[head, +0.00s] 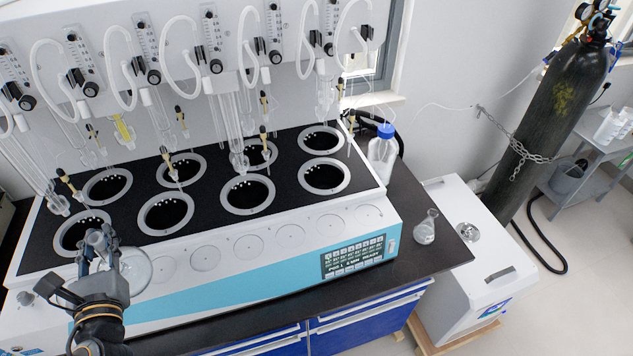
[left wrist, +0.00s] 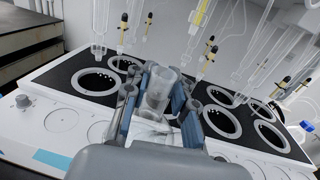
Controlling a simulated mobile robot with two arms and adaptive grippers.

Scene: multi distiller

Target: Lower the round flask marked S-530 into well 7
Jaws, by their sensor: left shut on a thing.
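My left gripper (head: 98,240) is shut on the neck of a clear round flask (head: 136,270). The flask is held at the front left of the white distiller (head: 205,285), beside the front-left well and over the front edge. In the left wrist view, the left gripper (left wrist: 158,92) holds the clear neck (left wrist: 160,90) between its fingers. The marking S-530 cannot be read. The distiller's black top has two rows of round wells with grey rims, such as the front-row one (head: 247,211). No well numbers are readable, so I cannot tell which is well 7. My right gripper is out of view.
Glass tubes (head: 232,130) and thin stems with yellow-black fittings hang over the wells. A blue-capped bottle (head: 382,155) and a small flask (head: 425,230) stand at the right on the dark bench (head: 452,246). A black gas cylinder (head: 555,115) is chained farther right.

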